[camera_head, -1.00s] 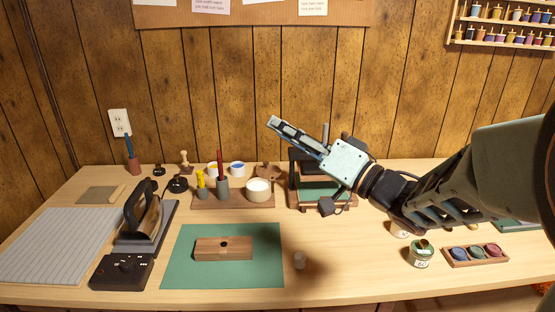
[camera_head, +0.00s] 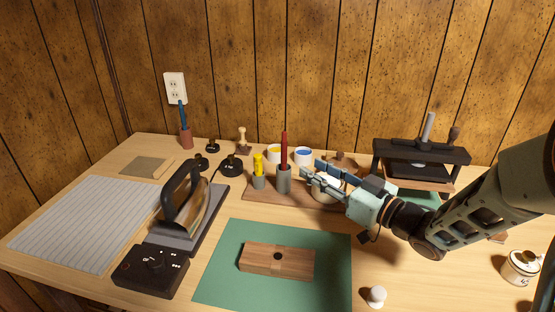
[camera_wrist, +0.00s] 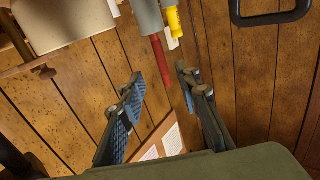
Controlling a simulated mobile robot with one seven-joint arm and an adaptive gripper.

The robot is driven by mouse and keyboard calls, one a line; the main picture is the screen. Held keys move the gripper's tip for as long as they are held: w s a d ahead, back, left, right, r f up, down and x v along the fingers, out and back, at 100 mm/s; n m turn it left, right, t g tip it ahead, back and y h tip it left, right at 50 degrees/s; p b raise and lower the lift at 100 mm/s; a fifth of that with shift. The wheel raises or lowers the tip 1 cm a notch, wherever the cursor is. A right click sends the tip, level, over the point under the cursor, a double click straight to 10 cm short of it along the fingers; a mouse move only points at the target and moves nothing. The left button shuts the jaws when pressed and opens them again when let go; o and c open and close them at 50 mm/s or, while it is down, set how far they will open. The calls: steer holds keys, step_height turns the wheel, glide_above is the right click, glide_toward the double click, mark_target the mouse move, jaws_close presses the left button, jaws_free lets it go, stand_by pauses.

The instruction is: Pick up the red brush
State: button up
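The red brush (camera_head: 284,150) stands upright in a grey cup (camera_head: 284,182) on a wooden tray (camera_head: 262,197) near the back of the table. In the wrist view the red brush (camera_wrist: 161,60) shows between and beyond my fingers, apart from them. My gripper (camera_head: 308,170) is open and empty, just to the right of the brush and its cup, with its fingers pointing left. In the wrist view my gripper (camera_wrist: 158,88) has its two fingers wide apart. A yellow brush (camera_head: 258,163) stands in another grey cup left of the red one.
A white pot (camera_head: 326,190) stands on the tray beside my fingers. Paint pots (camera_head: 303,156) stand behind. A black press (camera_head: 420,155) is at the right. A wooden block (camera_head: 276,261) lies on a green mat (camera_head: 225,285).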

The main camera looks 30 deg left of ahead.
mark_target(286, 154)
steer(key=x, duration=0.2)
steer(key=b+x, duration=0.1)
steer(key=x, duration=0.2)
steer(key=shift+a+f, duration=0.1)
steer(key=shift+f, duration=0.1)
steer(key=b+x, duration=0.1)
steer(key=x, duration=0.4)
steer(key=shift+w+a+r, duration=0.15)
steer(key=shift+a, duration=0.25)
jaws_close()
